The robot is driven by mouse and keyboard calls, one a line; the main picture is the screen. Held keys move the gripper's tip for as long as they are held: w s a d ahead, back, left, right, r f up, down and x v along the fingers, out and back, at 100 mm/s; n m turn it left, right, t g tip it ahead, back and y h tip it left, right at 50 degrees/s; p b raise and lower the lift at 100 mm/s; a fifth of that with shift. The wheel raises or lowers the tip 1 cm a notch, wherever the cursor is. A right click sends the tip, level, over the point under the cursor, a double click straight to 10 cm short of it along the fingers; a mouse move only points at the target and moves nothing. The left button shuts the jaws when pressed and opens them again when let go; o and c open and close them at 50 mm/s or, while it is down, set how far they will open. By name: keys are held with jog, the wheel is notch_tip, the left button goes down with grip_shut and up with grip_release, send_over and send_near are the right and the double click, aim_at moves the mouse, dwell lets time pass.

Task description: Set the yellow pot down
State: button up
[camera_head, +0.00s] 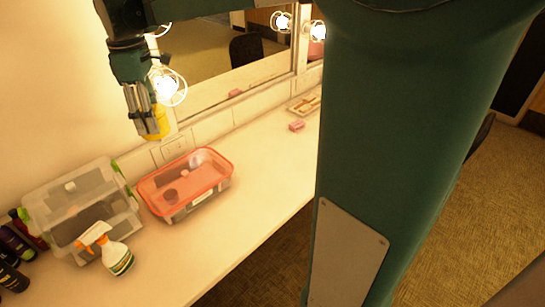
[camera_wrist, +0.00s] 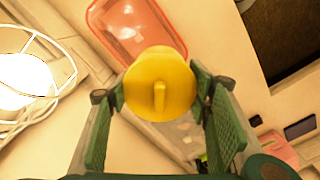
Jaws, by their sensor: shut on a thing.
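The yellow pot (camera_wrist: 160,88) is between the fingers of my gripper (camera_wrist: 162,100) in the wrist view. My gripper is shut on it. In the head view the pot (camera_head: 157,124) shows below my gripper (camera_head: 142,112), partly hidden by the fingers. It is held above the counter, near the wall and mirror, and beyond the red-rimmed container.
A red-rimmed clear container (camera_head: 185,205) and a lidded clear box (camera_head: 82,250) stand on the white counter (camera_head: 240,215). A spray bottle (camera_head: 118,258) and dark bottles (camera_head: 15,245) are at left. A pink item (camera_head: 296,126) lies farther right. A lit caged bulb (camera_head: 166,85) is close to my gripper.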

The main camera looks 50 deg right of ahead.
jog(key=s+d+m, duration=0.2)
jog(key=s+d, duration=0.2)
jog(key=d, duration=0.3)
jog(key=w+d+f+m+p, duration=0.25)
jog(key=d+f, duration=0.25)
jog(key=d, duration=0.5)
jog(key=w+d+f+m+p, duration=0.25)
jog(key=d+f, duration=0.35)
jog(key=d, duration=0.4)
jog(key=s+d+f+m+p, duration=0.1)
jog(key=s+d+f+p, duration=0.1)
jog(key=d+f, duration=0.5)
jog(key=s+d+f+m+p, duration=0.1)
jog(key=s+d+f+m, duration=0.1)
jog(key=d+f, duration=0.5)
jog(key=d, duration=0.6)
jog(key=shift+s+f+p, duration=0.25)
jog(key=shift+s+p, duration=0.1)
jog(key=shift+p, duration=0.05)
jog(key=shift+a, duration=0.1)
jog(key=shift+f+b, duration=0.4)
jog(key=shift+f, duration=2.7)
jog(key=shift+f, duration=1.85)
